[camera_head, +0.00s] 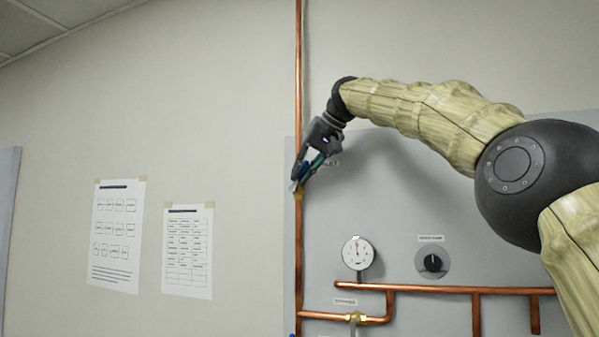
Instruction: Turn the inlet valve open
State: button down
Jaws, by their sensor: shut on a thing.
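The inlet valve (298,194) sits on the vertical copper pipe at the left edge of the grey panel. A small brass-coloured part of it shows just below my gripper. My gripper (301,178) points down and left at the valve and is shut on its blue handle (305,170). The fingers hide most of the handle, so its exact angle is hard to tell. A label beside the valve is partly covered by my gripper.
A round gauge (357,253) and a black knob (432,263) are on the panel (390,210) lower right. A bypass valve (355,318) and copper pipes (450,290) run along the bottom. Two paper sheets (117,235) hang on the wall at left. My arm crosses the upper right.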

jog(key=c, duration=1.5)
grip_release()
jog(key=shift+w, duration=0.1)
jog(key=shift+o, duration=0.2)
jog(key=v, duration=1.2)
